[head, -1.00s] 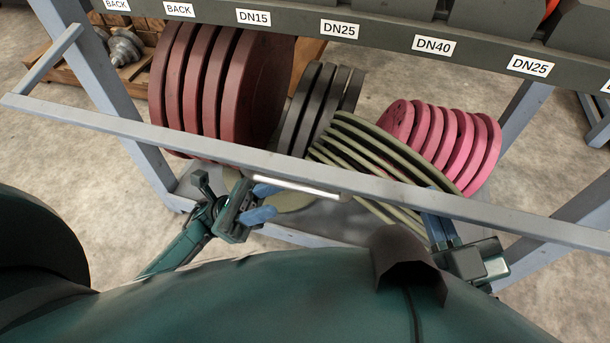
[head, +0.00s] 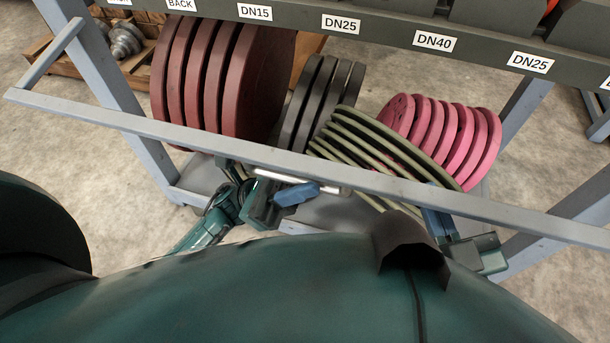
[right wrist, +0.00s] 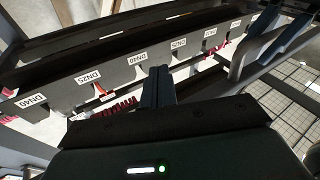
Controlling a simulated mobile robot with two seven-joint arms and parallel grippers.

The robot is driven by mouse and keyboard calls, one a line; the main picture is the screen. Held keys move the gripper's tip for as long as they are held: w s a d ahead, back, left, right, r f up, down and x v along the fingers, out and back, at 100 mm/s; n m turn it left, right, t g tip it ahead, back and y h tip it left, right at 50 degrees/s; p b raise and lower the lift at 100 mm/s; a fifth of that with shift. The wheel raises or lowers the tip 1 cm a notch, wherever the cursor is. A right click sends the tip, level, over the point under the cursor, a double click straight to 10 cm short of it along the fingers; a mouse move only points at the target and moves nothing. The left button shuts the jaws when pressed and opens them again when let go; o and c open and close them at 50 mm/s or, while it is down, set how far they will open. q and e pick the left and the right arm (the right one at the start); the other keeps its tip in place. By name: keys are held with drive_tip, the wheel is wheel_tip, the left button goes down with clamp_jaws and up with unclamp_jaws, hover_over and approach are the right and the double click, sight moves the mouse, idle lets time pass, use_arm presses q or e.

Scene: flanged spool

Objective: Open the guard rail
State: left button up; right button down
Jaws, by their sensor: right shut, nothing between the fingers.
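The guard rail (head: 130,124) is a long grey bar across the front of the rack, slanting down to the right. A shiny metal handle (head: 318,186) is on its lower side near the middle. My left gripper (head: 299,192) is close below this handle. One blue finger shows clearly there; the other is hidden or overlapped, so I cannot tell if they grip the handle. My right gripper (head: 434,215) is shut and empty at the rail's right part, partly behind the bar. Its blue fingers, pressed together, also show in the right wrist view (right wrist: 158,85).
Behind the rail stand dark red discs (head: 250,75), grey discs (head: 320,100), tilted olive discs (head: 385,150) and pink discs (head: 450,135). A labelled shelf edge (head: 385,34) runs above. A wooden pallet (head: 140,75) with metal parts lies at the back left.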

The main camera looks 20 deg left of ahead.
sight(287, 169)
use_arm(q)
clamp_jaws()
